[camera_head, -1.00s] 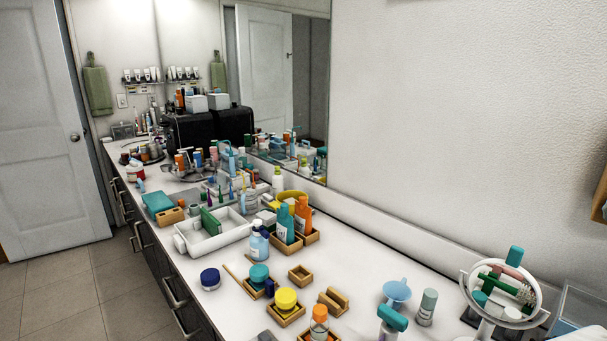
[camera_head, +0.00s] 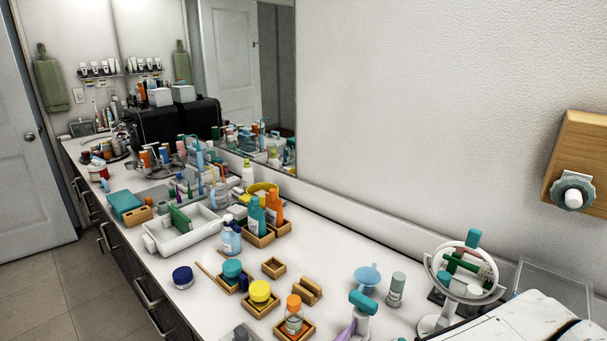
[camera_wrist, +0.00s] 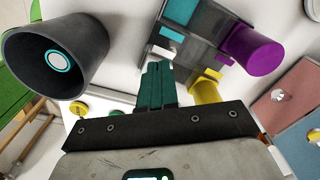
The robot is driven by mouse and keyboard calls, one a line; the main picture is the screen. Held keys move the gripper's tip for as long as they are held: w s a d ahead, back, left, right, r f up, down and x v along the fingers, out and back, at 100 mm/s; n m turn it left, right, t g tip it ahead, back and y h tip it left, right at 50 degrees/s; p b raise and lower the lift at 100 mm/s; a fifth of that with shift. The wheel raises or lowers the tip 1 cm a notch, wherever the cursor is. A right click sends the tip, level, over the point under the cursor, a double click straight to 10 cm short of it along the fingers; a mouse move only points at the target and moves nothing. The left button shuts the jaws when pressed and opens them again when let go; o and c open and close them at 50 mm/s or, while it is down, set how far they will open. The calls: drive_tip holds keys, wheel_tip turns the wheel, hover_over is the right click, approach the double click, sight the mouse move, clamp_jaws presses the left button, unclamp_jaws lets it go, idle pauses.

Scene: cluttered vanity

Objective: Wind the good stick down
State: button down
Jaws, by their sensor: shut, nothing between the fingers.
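My gripper (camera_wrist: 158,85) has its teal fingers together and empty in the wrist view. It points toward a grey tray or palette (camera_wrist: 195,50) with teal, white and yellow patches. A purple cylinder (camera_wrist: 252,50) and a yellow cylinder (camera_wrist: 205,92) stand at that tray's right side and lower edge. I cannot tell whether either is a wind-up stick, and no stick is clearly recognisable as the good one. In the head view several slim coloured sticks (camera_head: 187,188) stand far back near the white tray, too small to read.
A dark cup (camera_wrist: 55,55) is close left of my fingers. On the counter are a white tray (camera_head: 185,238), a yellow-lidded jar (camera_head: 260,291), an orange-capped bottle (camera_head: 294,313), a blue funnel (camera_head: 367,279) and a round mirror (camera_head: 430,272). A knob on a wooden board (camera_head: 573,192) is at right.

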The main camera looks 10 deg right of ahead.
drive_tip(key=shift+w+a, duration=0.1)
drive_tip(key=shift+w+a, duration=0.2)
wheel_tip(320, 180, up, 6)
drive_tip(key=p, duration=0.5)
idle(0.4)
